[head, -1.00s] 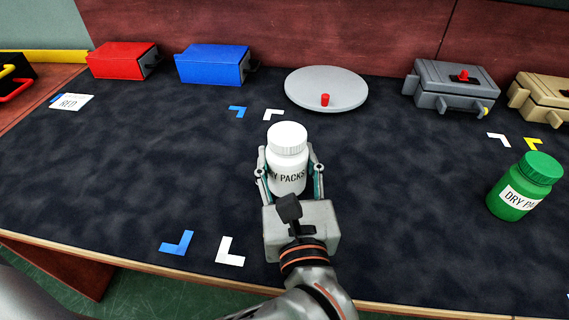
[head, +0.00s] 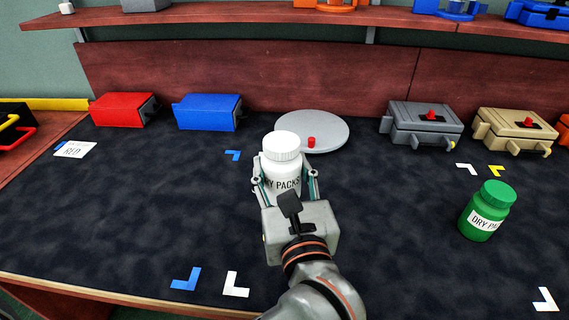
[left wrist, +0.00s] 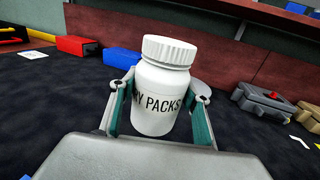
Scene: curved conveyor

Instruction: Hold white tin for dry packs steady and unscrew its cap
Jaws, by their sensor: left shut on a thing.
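The white tin (head: 281,168) has a ribbed white cap (head: 281,146) on top and black lettering, of which "Y PACKS" shows. It stands upright between the fingers of my left gripper (head: 285,182), which is shut on its body from both sides. In the left wrist view the tin (left wrist: 158,103) sits between the two teal-padded fingers, with the cap (left wrist: 169,50) clear above them. I cannot tell whether its base touches the mat. My right gripper is in neither view.
A green tin (head: 487,210) stands at the right. Behind the white tin is a round grey disc (head: 330,133) with a red knob. Red (head: 122,110) and blue boxes (head: 209,113) stand back left, grey (head: 424,125) and tan cases (head: 513,133) back right.

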